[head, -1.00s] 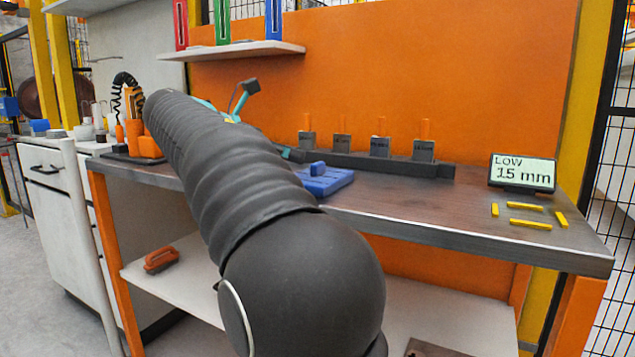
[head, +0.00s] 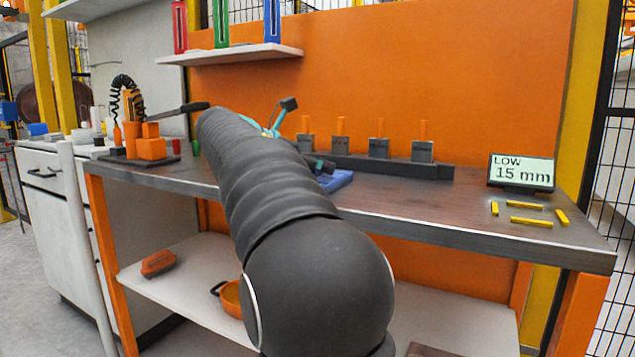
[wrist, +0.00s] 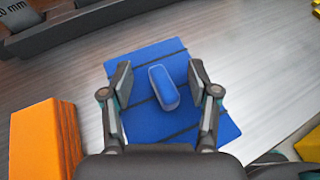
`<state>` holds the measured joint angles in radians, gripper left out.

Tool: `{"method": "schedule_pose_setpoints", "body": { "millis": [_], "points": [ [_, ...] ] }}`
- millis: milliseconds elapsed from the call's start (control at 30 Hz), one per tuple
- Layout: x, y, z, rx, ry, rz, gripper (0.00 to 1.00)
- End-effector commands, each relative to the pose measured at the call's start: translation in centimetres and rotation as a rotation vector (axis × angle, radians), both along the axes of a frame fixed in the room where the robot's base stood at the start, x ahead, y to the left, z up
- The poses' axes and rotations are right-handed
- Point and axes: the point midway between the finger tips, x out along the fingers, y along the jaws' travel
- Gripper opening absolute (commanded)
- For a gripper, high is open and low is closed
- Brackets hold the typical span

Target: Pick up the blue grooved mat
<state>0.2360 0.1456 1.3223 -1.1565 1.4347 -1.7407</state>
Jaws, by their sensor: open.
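The blue grooved mat (wrist: 148,118) lies flat on the metal bench top, with dark grooves across it and a raised blue grip block (wrist: 164,88) on top. In the wrist view my gripper (wrist: 160,80) is open, its two fingers on either side of the block and apart from it. How high the fingertips are above the mat I cannot tell. In the head view my arm hides most of the mat; a blue part (head: 338,180) shows to the right of the arm.
A dark rack (head: 380,164) with several grey blocks stands behind the mat. An orange block (wrist: 43,140) lies left of it in the wrist view. A display (head: 522,173) reading "LOW 15 mm" and several yellow bars (head: 530,222) are at the right.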

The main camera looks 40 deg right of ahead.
Motion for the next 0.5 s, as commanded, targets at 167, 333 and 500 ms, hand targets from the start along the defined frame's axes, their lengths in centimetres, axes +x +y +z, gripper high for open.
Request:
{"method": "schedule_pose_setpoints", "body": {
  "millis": [167,333,500],
  "points": [
    [0.0,0.02,0.03,0.0,0.0,0.0,0.36],
    [-0.01,0.02,0.02,0.0,0.0,0.0,0.0],
    [-0.01,0.02,0.02,0.0,0.0,-0.001,0.0]
  ]
}}
